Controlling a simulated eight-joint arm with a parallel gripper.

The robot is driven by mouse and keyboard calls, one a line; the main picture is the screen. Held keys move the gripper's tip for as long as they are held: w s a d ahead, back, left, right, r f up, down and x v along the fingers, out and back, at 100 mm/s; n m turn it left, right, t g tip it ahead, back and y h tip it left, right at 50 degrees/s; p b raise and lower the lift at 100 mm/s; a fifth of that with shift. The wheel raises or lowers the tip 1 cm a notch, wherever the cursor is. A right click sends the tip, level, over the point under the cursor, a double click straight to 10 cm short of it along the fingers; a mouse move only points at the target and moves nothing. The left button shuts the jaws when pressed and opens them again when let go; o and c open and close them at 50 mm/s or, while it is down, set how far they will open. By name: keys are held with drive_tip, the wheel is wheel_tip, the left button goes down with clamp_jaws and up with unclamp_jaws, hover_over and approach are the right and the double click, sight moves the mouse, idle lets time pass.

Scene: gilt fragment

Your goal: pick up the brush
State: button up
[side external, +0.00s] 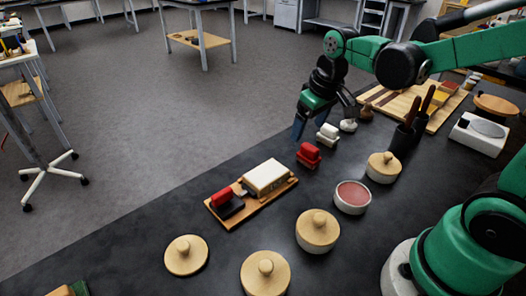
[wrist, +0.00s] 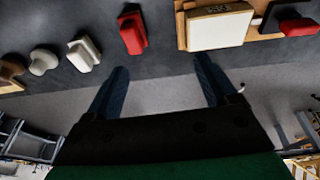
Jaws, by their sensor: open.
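No thing shows plain bristles, so I cannot tell for sure which is the brush. Two brown handles (side external: 420,102) stand tilted in dark cups (side external: 402,142) at the right of the side view; their lower ends are hidden. My gripper (side external: 325,120) is open and empty, above the far edge of the dark table, left of the cups. In the wrist view my gripper (wrist: 162,80) shows its two blue fingers wide apart, with nothing between them. A red block-shaped piece (side external: 309,154) is below and near the gripper; it also shows in the wrist view (wrist: 132,30).
A wooden tray (side external: 222,219) holds a white block (side external: 266,177) and a red-and-black piece (side external: 227,203). A white piece (side external: 327,137) stands beside the red one.

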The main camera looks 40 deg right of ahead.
sight(310, 147)
drive_tip(key=d+f+g, duration=0.1)
drive_tip(key=f, duration=0.1)
drive_tip(key=w+d+f+g, duration=0.1)
drive_tip(key=d, duration=0.1)
drive_tip(key=w+d+f+g, duration=0.1)
drive_tip(key=f, duration=0.1)
drive_tip(key=shift+w+d+f, duration=0.1)
drive_tip(key=shift+d+f, duration=0.1)
drive_tip(key=shift+f, duration=2.95)
clamp_jaws()
drive_tip(key=shift+r, duration=0.1)
wheel_tip(310, 147, up, 20)
drive_tip(key=c, duration=0.8)
unclamp_jaws()
clamp_jaws()
